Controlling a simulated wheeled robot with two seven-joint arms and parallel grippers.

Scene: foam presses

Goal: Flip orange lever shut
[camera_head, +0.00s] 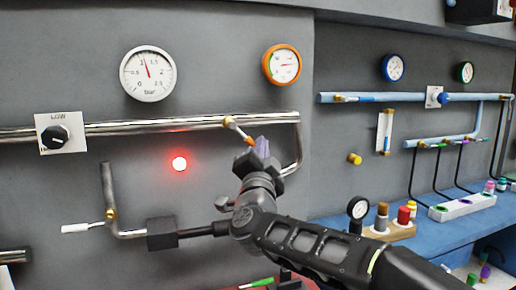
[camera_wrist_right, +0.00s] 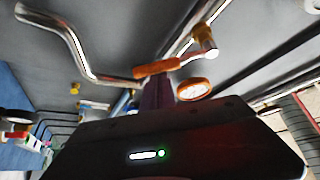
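The orange lever (camera_head: 249,140) has a pale rod and an orange grip, and hangs down to the right from a brass valve on the upper steel pipe (camera_head: 180,124). In the right wrist view the orange grip (camera_wrist_right: 157,67) lies across the tip of my fingers, beside the brass valve (camera_wrist_right: 205,40). My right gripper (camera_head: 262,148) has purplish fingers that look closed together, right at the lever's orange end. It seems to touch the grip, but I cannot see the lever held between the fingers. My left gripper is out of view.
A red lamp (camera_head: 180,164) glows on the grey wall. A black knob (camera_head: 67,138) marked LOW is at left, below a white gauge (camera_head: 148,73). An orange-rimmed gauge (camera_head: 282,65) hangs above the lever. A white-handled lever (camera_head: 80,228) is lower left. A blue bench (camera_head: 440,235) is at right.

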